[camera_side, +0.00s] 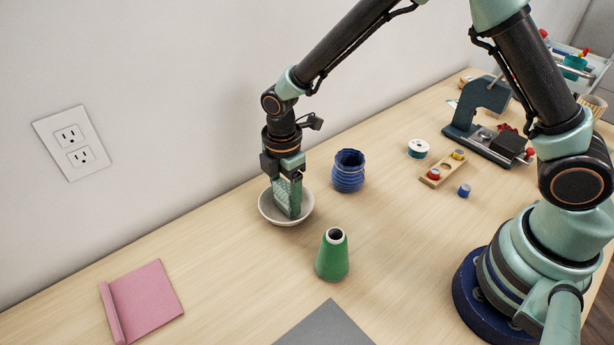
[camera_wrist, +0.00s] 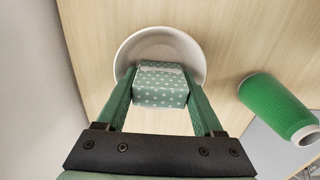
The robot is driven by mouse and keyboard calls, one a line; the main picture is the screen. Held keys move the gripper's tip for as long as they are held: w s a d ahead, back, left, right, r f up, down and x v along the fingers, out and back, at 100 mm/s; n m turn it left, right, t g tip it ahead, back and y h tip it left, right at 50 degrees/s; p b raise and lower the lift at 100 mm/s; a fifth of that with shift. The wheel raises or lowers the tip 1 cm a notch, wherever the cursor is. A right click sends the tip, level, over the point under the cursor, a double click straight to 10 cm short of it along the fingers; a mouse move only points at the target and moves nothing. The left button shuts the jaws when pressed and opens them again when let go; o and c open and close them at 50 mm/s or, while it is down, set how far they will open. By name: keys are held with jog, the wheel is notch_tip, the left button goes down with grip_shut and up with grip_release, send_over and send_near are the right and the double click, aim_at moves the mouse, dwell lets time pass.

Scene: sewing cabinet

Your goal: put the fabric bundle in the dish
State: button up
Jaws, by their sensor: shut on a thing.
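The fabric bundle is a pale green block with white dots and a light band. It is between my fingers in the wrist view (camera_wrist: 160,88), over the dish. My gripper (camera_wrist: 162,100) is shut on it, one green finger on each side. The dish is a round white bowl (camera_wrist: 194,52), empty where its inside shows. In the side view my gripper (camera_side: 288,206) points down into the dish (camera_side: 306,212), with the bundle (camera_side: 283,190) partly hidden by a finger. I cannot tell whether the bundle touches the dish's bottom.
A green cone (camera_side: 333,256) stands in front of the dish, and a blue ribbed pot (camera_side: 348,171) stands to its right. The wall is close behind.

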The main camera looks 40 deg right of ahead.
aim_at(285, 186)
jog(key=shift+f, duration=0.1)
jog(key=o, duration=1)
notch_tip(285, 186, up, 12)
jog(key=shift+r, duration=0.1)
jog(key=shift+s+d+r+m+t, duration=0.95)
jog(key=shift+s+d+r+m, duration=0.95)
jog(key=shift+d+m, duration=0.95)
jog(key=shift+s+d+r+m+t, duration=0.9)
jog(key=shift+s+d+r+m, duration=0.7)
jog(key=shift+s+d+m, duration=1.15)
jog(key=shift+s+d+r+m+t, duration=0.95)
jog(key=shift+s+d+r+m, duration=0.6)
jog(key=shift+d+m, duration=1.35)
jog(key=shift+w+a+r+m, duration=0.2)
jog(key=shift+a+r+m, duration=0.05)
jog(key=shift+a+m, duration=0.25)
